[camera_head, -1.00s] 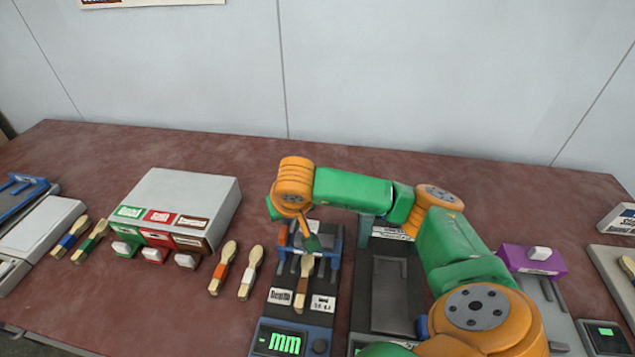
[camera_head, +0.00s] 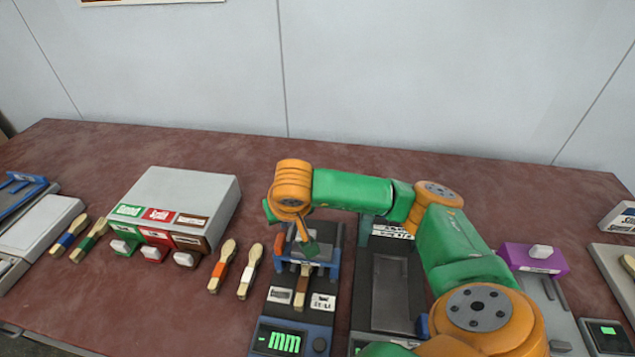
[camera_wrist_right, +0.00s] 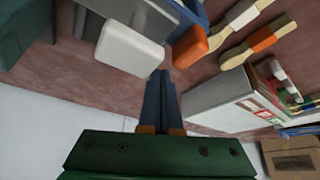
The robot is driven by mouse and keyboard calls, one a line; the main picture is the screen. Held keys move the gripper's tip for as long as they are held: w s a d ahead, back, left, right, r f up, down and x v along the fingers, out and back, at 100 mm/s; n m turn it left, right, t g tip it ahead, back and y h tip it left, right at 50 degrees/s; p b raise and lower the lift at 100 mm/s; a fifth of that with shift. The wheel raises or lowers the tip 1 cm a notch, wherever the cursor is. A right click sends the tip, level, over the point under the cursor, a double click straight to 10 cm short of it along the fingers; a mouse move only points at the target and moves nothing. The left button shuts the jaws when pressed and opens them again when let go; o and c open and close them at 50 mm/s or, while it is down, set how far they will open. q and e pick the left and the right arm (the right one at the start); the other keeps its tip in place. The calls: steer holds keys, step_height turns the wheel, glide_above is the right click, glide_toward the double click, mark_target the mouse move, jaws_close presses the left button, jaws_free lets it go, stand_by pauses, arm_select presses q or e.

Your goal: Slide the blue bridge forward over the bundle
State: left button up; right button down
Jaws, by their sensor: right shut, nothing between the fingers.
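The blue bridge (camera_head: 334,262) straddles the dark measuring press (camera_head: 333,288), its crossbar over the upper part of the bundle. The bundle (camera_head: 301,292) is wooden with a brown band, and its lower end shows in front of the bridge. My right gripper (camera_head: 309,247) is shut and empty, pointing down at the back of the bridge; whether it touches the bridge I cannot tell. In the right wrist view my blue fingers (camera_wrist_right: 161,78) are together, beside an orange knob (camera_wrist_right: 190,46) and a blue part of the bridge (camera_wrist_right: 192,12). My left gripper is out of view.
A green mm display (camera_head: 278,341) is at the press's near end. An orange-banded spoon (camera_head: 220,267) and a white-banded spoon (camera_head: 249,272) lie left of it. A grey bin box (camera_head: 182,195) stands further left. A dark press (camera_head: 389,287) stands close right.

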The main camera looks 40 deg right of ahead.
step_height(320, 180, up, 7)
steer(key=p, duration=0.4)
steer(key=shift+p, duration=0.4)
